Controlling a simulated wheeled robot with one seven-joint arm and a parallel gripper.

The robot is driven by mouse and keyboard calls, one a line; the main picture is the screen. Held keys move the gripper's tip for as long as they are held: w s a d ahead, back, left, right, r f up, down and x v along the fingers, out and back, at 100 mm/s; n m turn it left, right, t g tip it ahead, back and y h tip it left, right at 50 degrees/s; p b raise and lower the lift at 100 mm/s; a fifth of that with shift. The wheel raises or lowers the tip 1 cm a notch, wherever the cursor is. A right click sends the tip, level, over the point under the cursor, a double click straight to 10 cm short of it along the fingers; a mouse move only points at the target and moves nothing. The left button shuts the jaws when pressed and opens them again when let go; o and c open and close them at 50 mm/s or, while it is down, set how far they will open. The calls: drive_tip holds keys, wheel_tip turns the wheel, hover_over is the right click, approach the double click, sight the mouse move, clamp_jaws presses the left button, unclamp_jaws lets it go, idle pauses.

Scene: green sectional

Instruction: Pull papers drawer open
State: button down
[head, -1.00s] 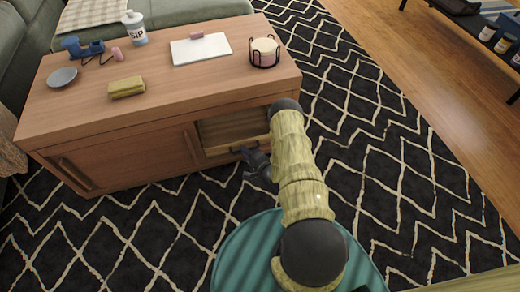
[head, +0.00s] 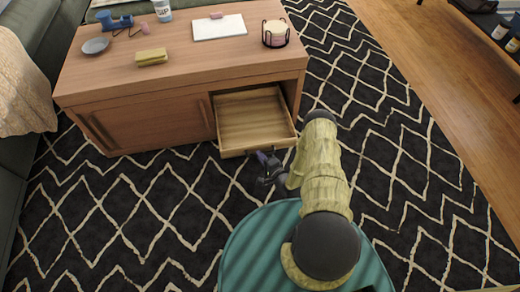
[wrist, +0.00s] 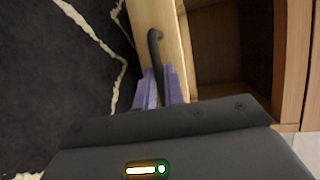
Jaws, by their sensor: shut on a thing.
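The papers drawer (head: 250,121) is a light wooden drawer at the right end of the coffee table's front, in the head view. It stands well out of the table and its inside looks empty. My gripper (head: 266,164) is at the drawer's front. In the wrist view, the purple fingers of my gripper (wrist: 160,88) are shut on the dark curved handle (wrist: 154,45) of the drawer. The near end of the handle is hidden between the fingers.
The wooden coffee table (head: 180,78) carries a dish (head: 95,45), a yellow block (head: 151,57), a white pad (head: 219,27) and a candle holder (head: 275,33). A green sofa (head: 45,30) is at the left. The patterned rug (head: 150,215) in front is clear.

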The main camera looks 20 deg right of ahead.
drive_tip(key=shift+s+a, duration=0.2)
drive_tip(key=shift+s, duration=0.3)
drive_tip(key=shift+s+a, duration=0.15)
drive_tip(key=shift+s, duration=0.35)
drive_tip(key=c, duration=1.5)
unclamp_jaws()
drive_tip(key=shift+d, duration=0.2)
